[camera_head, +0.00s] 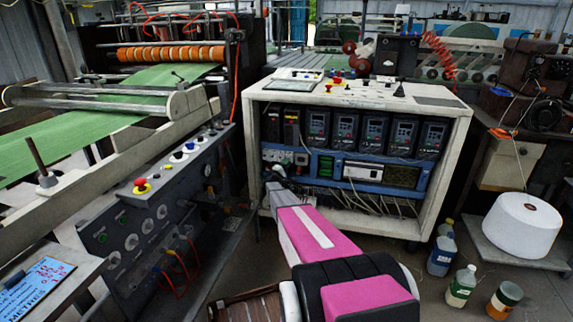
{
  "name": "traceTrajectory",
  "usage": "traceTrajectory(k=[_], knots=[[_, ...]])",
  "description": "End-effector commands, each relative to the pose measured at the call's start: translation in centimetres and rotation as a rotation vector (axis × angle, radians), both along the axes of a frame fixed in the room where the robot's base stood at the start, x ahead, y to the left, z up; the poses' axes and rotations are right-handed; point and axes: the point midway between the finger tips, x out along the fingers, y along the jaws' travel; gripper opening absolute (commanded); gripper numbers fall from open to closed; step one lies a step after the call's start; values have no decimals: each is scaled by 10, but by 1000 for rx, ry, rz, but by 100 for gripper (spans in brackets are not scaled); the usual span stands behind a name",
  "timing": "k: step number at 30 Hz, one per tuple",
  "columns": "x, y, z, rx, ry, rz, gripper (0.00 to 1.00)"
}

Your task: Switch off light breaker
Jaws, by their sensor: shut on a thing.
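A white control cabinet (459,140) stands open in the middle of the view, with a blue panel (325,181) across its inside. A row of small pale breakers (290,157) is at the left end of this panel. My gripper (273,170) is at the far end of my pink and white arm, right at the lower left breakers. It is shut on what appears to be the light breaker there. The jaws are small and dark in this view and cover the lever, so its position is hidden. No label can be read.
Several dark drive units (345,130) sit above the panel; loose cables (385,203) hang below. A dark console (140,235) with knobs and a red button (141,186) stands close on the left. Bottles (461,285) and a white roll (522,225) are on the right.

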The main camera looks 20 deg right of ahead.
Motion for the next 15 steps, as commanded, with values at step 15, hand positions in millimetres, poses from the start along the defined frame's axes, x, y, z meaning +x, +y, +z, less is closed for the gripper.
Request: traceTrajectory(k=[15], knots=[[0,0,-1,-4,-8,-1,23]])
